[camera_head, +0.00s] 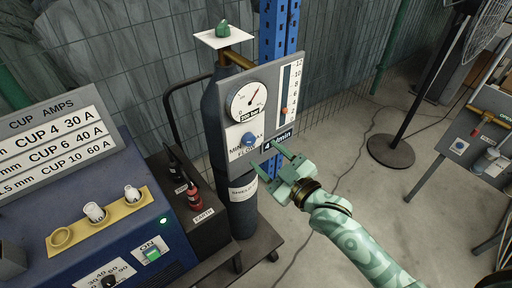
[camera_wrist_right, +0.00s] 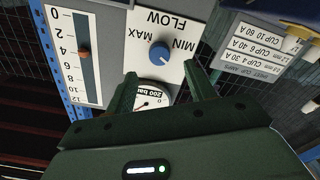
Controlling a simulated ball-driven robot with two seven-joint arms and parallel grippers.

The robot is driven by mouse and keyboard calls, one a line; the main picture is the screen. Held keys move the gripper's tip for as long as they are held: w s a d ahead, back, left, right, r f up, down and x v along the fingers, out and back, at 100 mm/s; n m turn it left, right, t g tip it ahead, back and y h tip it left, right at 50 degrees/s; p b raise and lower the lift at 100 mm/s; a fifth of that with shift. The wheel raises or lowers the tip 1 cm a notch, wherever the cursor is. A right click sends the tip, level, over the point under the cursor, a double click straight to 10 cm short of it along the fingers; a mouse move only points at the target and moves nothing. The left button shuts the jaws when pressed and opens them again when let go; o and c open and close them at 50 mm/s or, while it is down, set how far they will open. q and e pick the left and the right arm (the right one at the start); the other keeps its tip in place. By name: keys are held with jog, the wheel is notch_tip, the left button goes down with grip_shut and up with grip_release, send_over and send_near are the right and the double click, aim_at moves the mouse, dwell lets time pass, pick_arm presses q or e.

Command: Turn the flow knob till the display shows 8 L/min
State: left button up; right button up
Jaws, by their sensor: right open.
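The blue flow knob (camera_head: 248,139) sits on a white MIN–MAX plate low on the grey panel (camera_head: 211,120). It also shows in the right wrist view (camera_wrist_right: 159,53), beyond my fingertips. The display (camera_head: 277,140) at the panel's lower right reads 4 L/min, its text partly covered by a finger. The flow scale (camera_head: 291,85) has a red marker near 4. My right gripper (camera_head: 270,158) is open and empty, below and right of the knob, apart from it. In the right wrist view its fingers (camera_wrist_right: 160,75) are spread. My left gripper is not in view.
A round gauge (camera_head: 248,99) marked 200 bar is above the knob. A dark gas cylinder (camera_head: 241,210) stands behind the panel. A blue machine (camera_head: 100,225) with cups is at left. A fan stand (camera_head: 391,151) and another panel (camera_head: 480,130) are at right, with open floor between.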

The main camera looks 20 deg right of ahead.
aim_at(251, 142)
jog(key=x, duration=0.5)
jog(key=shift+b, duration=0.35)
jog(key=c, duration=1)
